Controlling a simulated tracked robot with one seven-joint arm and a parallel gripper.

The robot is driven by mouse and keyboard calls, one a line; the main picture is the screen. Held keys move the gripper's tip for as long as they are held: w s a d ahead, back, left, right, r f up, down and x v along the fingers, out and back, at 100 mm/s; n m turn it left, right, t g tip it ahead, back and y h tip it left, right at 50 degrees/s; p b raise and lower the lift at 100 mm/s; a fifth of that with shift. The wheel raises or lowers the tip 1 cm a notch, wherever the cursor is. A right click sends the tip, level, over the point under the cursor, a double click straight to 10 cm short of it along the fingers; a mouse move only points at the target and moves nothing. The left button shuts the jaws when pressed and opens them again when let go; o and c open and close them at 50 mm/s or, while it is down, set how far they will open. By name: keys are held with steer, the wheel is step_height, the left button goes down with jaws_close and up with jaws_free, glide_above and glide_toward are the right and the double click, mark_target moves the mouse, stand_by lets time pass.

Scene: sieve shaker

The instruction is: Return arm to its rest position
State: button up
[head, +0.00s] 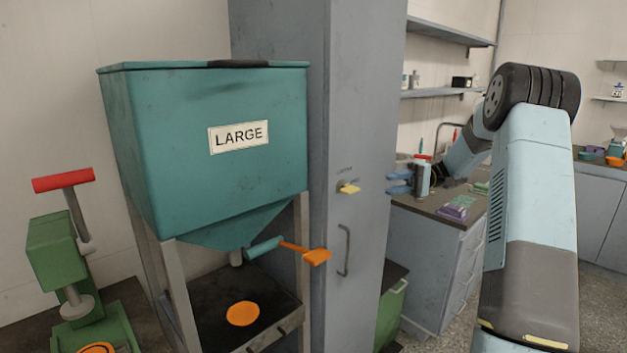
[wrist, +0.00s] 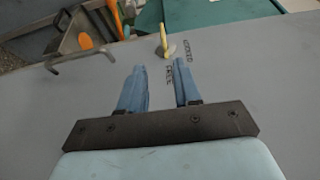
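My gripper (head: 391,182) is in front of the tall grey cabinet (head: 360,120), its blue fingers pointing left toward the cabinet's small yellow latch (head: 348,188). In the wrist view my gripper (wrist: 159,70) shows two blue fingers with a clear gap between them and nothing held. The yellow latch (wrist: 164,45) lies just beyond the fingertips, apart from them. My arm comes down from the upper right and bends back behind its upper link, which hides part of the forearm.
A teal hopper (head: 215,130) labelled LARGE stands left of the cabinet, with an orange-ended lever (head: 316,257) below. The cabinet's bar handle (head: 345,250) sticks out. A counter (head: 440,208) with small items is behind the gripper, shelves (head: 440,92) above.

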steer(key=s+a+r+m+t+h, duration=0.1)
steer(key=s+a+r+h, duration=0.2)
steer(key=s+a+h, duration=0.35)
steer(key=s+a+r+m+t+h, duration=0.1)
steer(key=s+a+r+h, duration=0.25)
steer(key=s, duration=0.65)
steer(key=s+d+t+h, duration=0.3)
steer(key=s+t+h, duration=0.4)
steer(key=s, duration=1.2)
steer(key=shift+f+m+t, duration=0.4)
steer(key=shift+t, duration=0.2)
steer(key=shift+o, duration=0.4)
steer(key=shift+s, duration=0.1)
